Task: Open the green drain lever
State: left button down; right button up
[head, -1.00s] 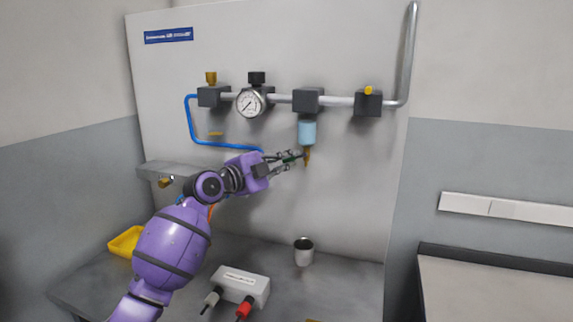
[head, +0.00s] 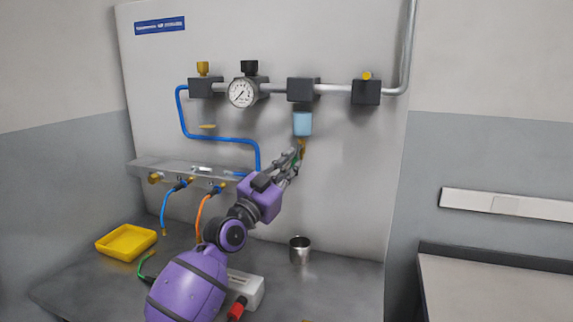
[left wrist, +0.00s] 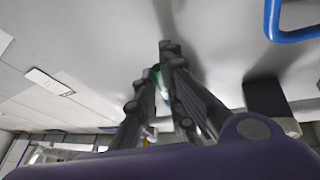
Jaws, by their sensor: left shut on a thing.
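The green drain lever (head: 297,161) shows as a small green piece between the fingers of my left gripper (head: 296,155). It sits just below the brass drain fitting (head: 303,147), under the light blue filter bowl (head: 302,123). My left gripper is shut on the lever, and its fingers hide most of it. In the left wrist view a bit of green (left wrist: 157,72) shows between the dark fingers (left wrist: 168,68). My right gripper is not in view.
A metal cup (head: 300,250) stands on the bench below the filter. A yellow tray (head: 126,242) lies at the left. The manifold (head: 195,168) with blue and orange hoses is left of my gripper. A white box (head: 247,291) is partly behind my arm.

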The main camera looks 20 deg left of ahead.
pick_arm(q)
jog(key=shift+d+f+n+t+y, duration=0.3)
jog(key=shift+d+n, duration=0.1)
jog(key=shift+n, duration=0.6)
jog(key=c, duration=2.2)
grip_release()
jog(key=shift+r, duration=0.1)
jog(key=shift+o, duration=0.2)
jog(key=v, duration=1.2)
jog(key=shift+d, duration=0.1)
